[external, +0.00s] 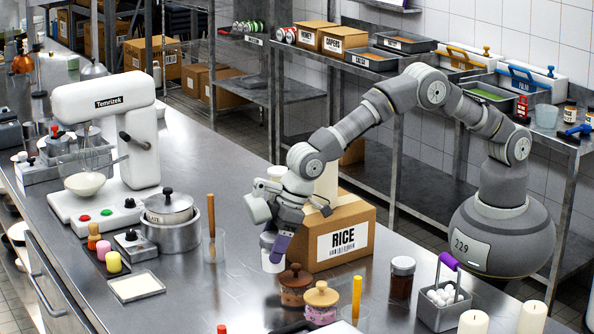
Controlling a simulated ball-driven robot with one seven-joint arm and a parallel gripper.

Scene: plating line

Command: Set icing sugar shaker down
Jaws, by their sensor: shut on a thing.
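My arm reaches down to the steel counter (240,285) from the right. My gripper (276,248), with a purple fingertip, is at the front left of the rice box. It is shut on a pale, partly clear shaker (271,265), which looks like the icing sugar shaker. The shaker is upright, and the gripper hides part of its right side. Its base is at or just above the counter; I cannot tell whether it touches.
The rice box (345,240) stands right behind the gripper. A glass with a stick (213,245) and a mixer (110,140) are left. Bare counter lies between the glass and shaker.

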